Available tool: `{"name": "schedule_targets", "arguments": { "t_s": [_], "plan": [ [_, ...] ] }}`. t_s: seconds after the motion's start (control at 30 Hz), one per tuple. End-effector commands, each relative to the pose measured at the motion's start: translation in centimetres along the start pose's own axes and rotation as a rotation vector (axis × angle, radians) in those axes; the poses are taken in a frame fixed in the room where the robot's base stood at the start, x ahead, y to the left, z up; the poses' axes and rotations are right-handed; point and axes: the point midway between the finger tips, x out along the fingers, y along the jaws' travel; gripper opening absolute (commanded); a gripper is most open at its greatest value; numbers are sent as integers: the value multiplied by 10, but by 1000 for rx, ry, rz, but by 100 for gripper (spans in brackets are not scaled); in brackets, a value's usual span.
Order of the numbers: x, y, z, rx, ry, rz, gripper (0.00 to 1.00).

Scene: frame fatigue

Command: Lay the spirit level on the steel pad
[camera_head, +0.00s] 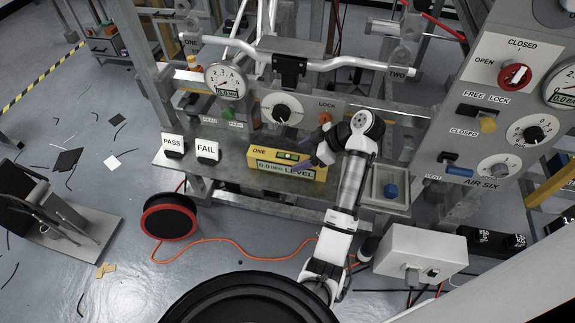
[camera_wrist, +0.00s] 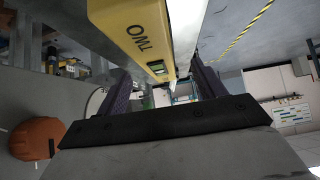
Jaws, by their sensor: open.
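The yellow spirit level (camera_head: 287,165), marked ONE and LEVEL, rests on the grey bench shelf, its display facing front. It also shows in the wrist view (camera_wrist: 148,35), lying between and beyond the two fingers. My gripper (camera_head: 305,150) is open at the right part of the level, with one dark finger behind it and one near its top front. I cannot tell whether the fingers touch it. A flat grey steel plate (camera_head: 291,45), which looks like the steel pad, sits bare on the clamp above the white handlebar, higher and farther back than the level.
PASS (camera_head: 173,146) and FAIL (camera_head: 207,151) blocks stand left of the level. Dial gauges (camera_head: 226,79) and the handlebar (camera_head: 335,63) crowd the space between shelf and plate.

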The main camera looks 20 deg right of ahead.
Motion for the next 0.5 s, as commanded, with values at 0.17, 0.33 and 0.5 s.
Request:
{"name": "schedule_targets", "arguments": {
  "t_s": [0.17, 0.33, 0.5],
  "plan": [
    [18, 0, 0, 1, 0, -1, 69],
    [31, 0, -1, 2, -1, -3, 69],
    [57, 2, 2, 3, -1, -4, 69]
  ]
}}
